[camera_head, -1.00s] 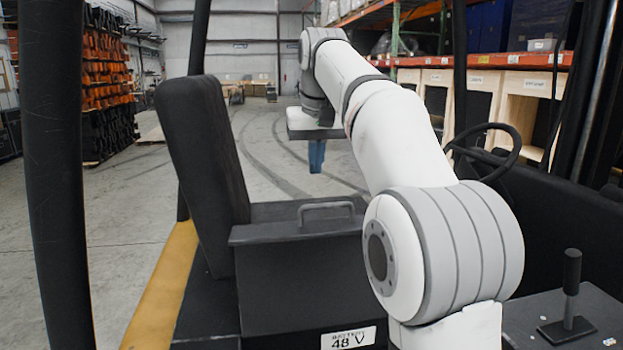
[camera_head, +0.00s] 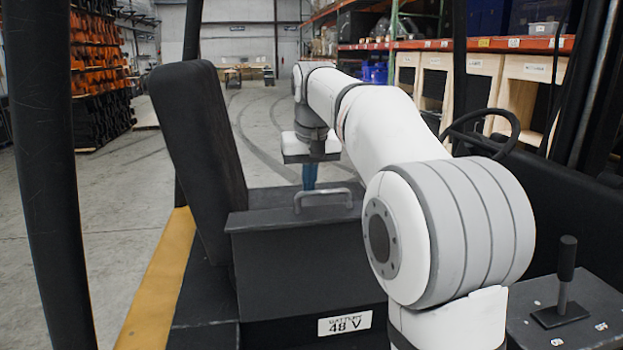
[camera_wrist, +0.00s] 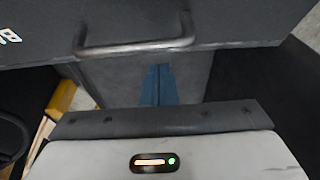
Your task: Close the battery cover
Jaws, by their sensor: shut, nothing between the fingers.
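The battery cover (camera_head: 305,270) is a dark grey panel with a grey bar handle (camera_head: 322,197) at its upper edge, beside the seat. In the wrist view the cover (camera_wrist: 190,18) fills the top, with its handle (camera_wrist: 135,47) along the lower edge. My gripper (camera_head: 310,178) points down just beyond the handle, its blue fingers together and empty. The lower finger ends are hidden behind the cover and handle in the head view. In the wrist view my gripper (camera_wrist: 158,85) is on the near side of the handle, apart from it in the picture; contact cannot be told.
A black seat (camera_head: 197,130) stands left of the cover. A steering wheel (camera_head: 480,135) and a lever (camera_head: 565,280) are at the right. A dark post (camera_head: 50,180) rises at the left. A white 48 V label (camera_head: 345,323) is below the cover.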

